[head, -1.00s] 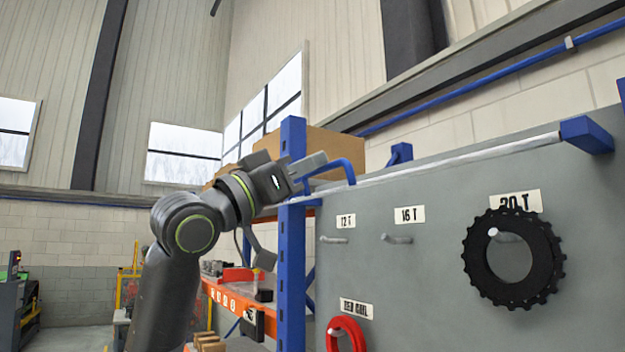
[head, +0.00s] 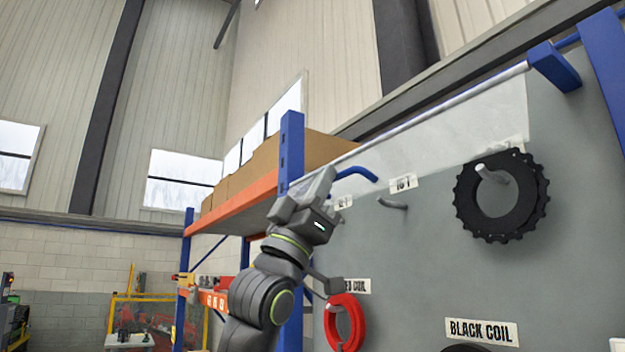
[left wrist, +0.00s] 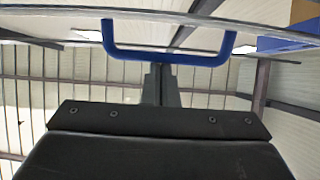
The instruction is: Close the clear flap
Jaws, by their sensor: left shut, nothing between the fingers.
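The clear flap (head: 485,115) shows as a faint see-through sheet along the silver rod, in front of the grey board; its exact tilt is hard to tell. A blue handle (head: 357,172) stands at its left part, and this U-shaped handle also shows in the left wrist view (left wrist: 165,57). My left gripper (head: 325,182) is shut and empty, just left of the handle in the head view. In the left wrist view its fingertips (left wrist: 160,70) are close to the handle's bar; I cannot tell whether they touch. My right gripper is not in view.
The silver rod (head: 440,112) ends at a blue bracket (head: 555,66). The grey board (head: 420,260) carries pegs, a black toothed ring (head: 500,195) and a red coil (head: 345,320). A blue and orange rack (head: 290,150) with boxes stands behind my left arm.

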